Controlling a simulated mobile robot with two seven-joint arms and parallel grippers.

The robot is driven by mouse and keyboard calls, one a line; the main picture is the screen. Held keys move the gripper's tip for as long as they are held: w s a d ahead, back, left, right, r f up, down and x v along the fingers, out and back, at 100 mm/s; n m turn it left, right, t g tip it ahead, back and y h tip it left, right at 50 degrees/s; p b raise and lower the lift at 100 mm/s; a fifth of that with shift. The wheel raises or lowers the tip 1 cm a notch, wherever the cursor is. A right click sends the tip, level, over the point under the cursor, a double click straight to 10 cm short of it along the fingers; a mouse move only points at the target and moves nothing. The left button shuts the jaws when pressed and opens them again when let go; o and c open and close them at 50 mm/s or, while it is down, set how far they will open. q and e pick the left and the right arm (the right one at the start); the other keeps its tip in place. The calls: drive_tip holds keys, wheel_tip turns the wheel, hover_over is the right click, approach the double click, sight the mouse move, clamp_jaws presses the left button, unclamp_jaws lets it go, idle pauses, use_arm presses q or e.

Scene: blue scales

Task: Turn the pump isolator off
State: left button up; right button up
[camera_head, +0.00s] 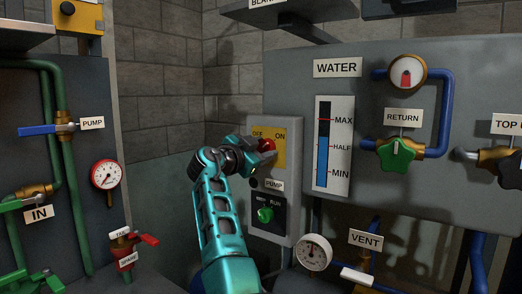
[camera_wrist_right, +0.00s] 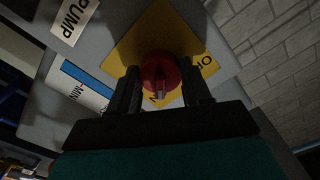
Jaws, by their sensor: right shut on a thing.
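The pump isolator is a red rotary knob (camera_head: 266,145) on a yellow plate (camera_head: 257,132) marked OFF and ON, on a grey panel (camera_head: 293,155) labelled PUMP. My teal right arm reaches up to it, and my right gripper (camera_head: 250,152) is at the knob. In the right wrist view the red knob (camera_wrist_right: 160,73) sits between the two dark fingers of my right gripper (camera_wrist_right: 164,85), which are shut on it. The fingers and wrist hide part of the plate in the head view. The knob's exact pointing direction is hard to read. My left gripper is not in view.
Below the isolator is a green RUN knob (camera_head: 265,214). To the right are a WATER gauge (camera_head: 333,147), a green RETURN valve (camera_head: 396,155) and a round dial (camera_head: 313,252). To the left are a blue PUMP lever (camera_head: 37,130) and a pressure gauge (camera_head: 107,174).

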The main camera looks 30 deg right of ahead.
drive_tip(key=c, duration=0.4)
drive_tip(key=shift+n, duration=0.3)
drive_tip(key=n, duration=0.3)
drive_tip(key=shift+n, duration=0.4)
drive_tip(key=n+p, duration=0.1)
drive_tip(key=n, duration=0.3)
drive_tip(key=shift+n+p, duration=0.3)
drive_tip(key=shift+p, duration=0.05)
drive_tip(key=n, duration=0.4)
drive_tip(key=shift+p, duration=0.3)
drive_tip(key=n, duration=0.4)
drive_tip(key=shift+n, duration=0.6)
